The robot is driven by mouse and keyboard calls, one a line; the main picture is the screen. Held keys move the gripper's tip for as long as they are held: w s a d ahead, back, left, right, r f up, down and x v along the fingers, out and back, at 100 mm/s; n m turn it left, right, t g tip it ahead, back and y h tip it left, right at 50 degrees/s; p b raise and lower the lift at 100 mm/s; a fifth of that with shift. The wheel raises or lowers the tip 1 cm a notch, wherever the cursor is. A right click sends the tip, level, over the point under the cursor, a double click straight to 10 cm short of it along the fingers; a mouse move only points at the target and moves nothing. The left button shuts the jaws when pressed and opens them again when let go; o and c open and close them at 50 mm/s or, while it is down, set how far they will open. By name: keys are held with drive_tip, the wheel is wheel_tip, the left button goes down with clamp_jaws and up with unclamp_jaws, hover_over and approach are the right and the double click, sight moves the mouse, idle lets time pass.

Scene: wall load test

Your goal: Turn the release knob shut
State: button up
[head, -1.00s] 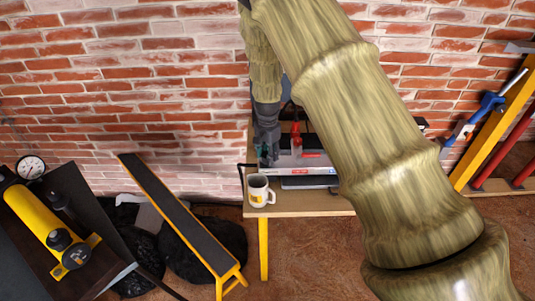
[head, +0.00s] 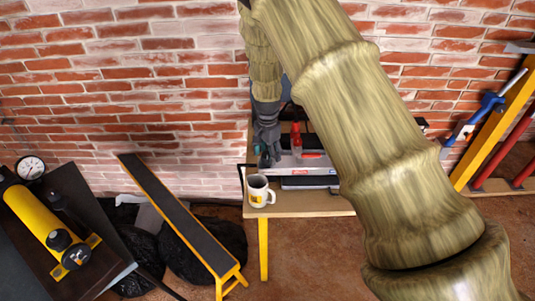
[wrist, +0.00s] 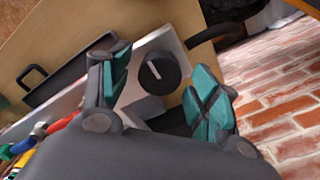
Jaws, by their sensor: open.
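A dark round knob (wrist: 160,74) with a white pointer line shows in the wrist view, set on a grey metal piece (wrist: 134,90). My gripper (wrist: 160,82) is open, with one teal-padded finger on each side of the knob in that view. I cannot tell whether either finger touches it. In the head view my gripper (head: 266,157) is low over the left part of the wooden bench (head: 315,203), behind the mug. The knob cannot be made out there.
A white mug (head: 259,191) stands at the bench's front left. A red item (head: 295,135) and a grey case (head: 310,168) are beside my gripper. A gauge (head: 30,168), a slanted narrow bench (head: 185,222) and black bags (head: 190,256) are at left. The brick wall is close behind.

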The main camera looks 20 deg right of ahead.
sight(268, 155)
wheel_tip(268, 155, up, 12)
drive_tip(key=shift+f, duration=0.15)
idle(0.3)
idle(0.4)
